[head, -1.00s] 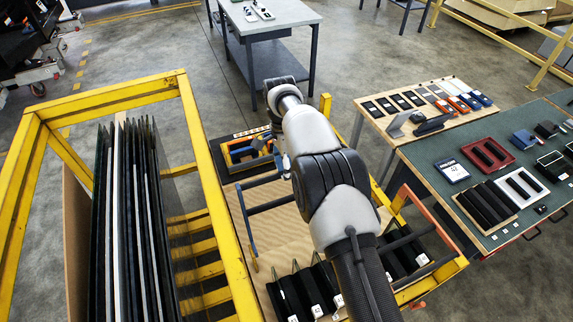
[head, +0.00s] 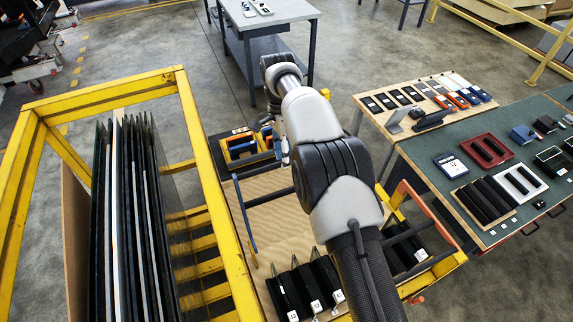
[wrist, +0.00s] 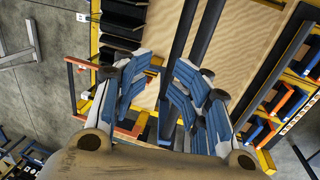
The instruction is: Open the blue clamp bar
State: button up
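A thin blue bar (head: 244,215) runs along the left side of the wooden trolley deck (head: 268,235) in the head view. A dark blue-grey bar (head: 270,198) reaches from it across the deck and passes behind my arm. I cannot tell for certain which of these parts is the clamp bar. In the wrist view two long dark bars (wrist: 184,40) cross the deck and run down between my fingers. My gripper (wrist: 158,85) is open, its blue-padded fingers apart on either side of the bars. Contact is not clear. In the head view my arm hides most of the gripper.
A yellow rack (head: 205,200) of upright dark panels stands close at the left. Dark slotted holders (head: 300,285) line the near end of the deck. Orange and blue holders (head: 240,146) sit at its far end. Tables (head: 440,145) with parts stand at the right.

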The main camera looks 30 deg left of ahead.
jog(key=shift+r, duration=2.25)
jog(key=shift+a, duration=0.1)
